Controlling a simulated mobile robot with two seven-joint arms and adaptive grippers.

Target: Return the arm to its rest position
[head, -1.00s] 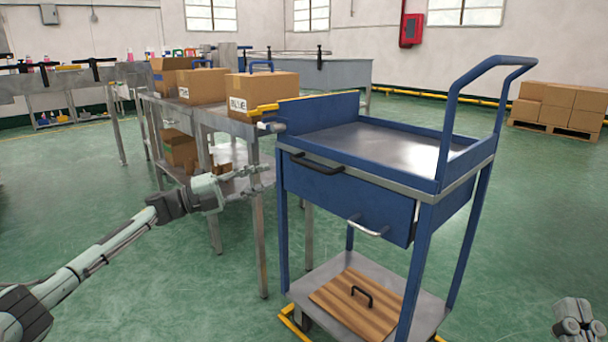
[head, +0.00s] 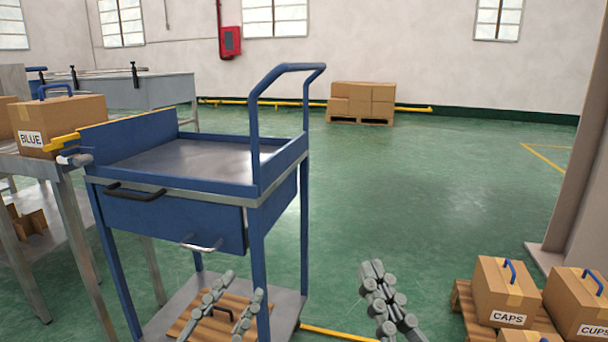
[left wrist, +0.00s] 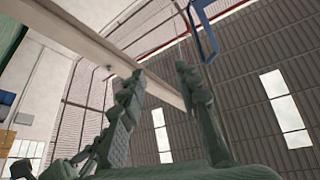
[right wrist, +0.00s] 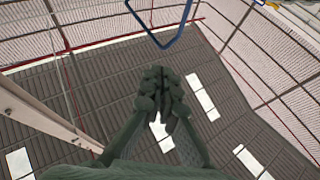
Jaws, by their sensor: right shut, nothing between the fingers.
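In the head view my left gripper (head: 228,290) points up at the bottom, in front of the blue cart's lower shelf. Its two fingers are apart, with nothing held between them. The left wrist view shows the same spread fingers (left wrist: 160,75) against the wall and ceiling. My right gripper (head: 373,266) points up to the right of the cart, over the green floor. Its fingers are together and empty, as the right wrist view also shows (right wrist: 160,72). Most of both arms is outside the head view.
The blue cart (head: 196,160) stands close in front, its tray empty. A wooden board (head: 205,330) lies on its lower shelf. A metal table with a BLUE box (head: 75,118) is at left. CAPS (head: 505,290) and CUPS (head: 578,305) boxes are at lower right. The middle floor is open.

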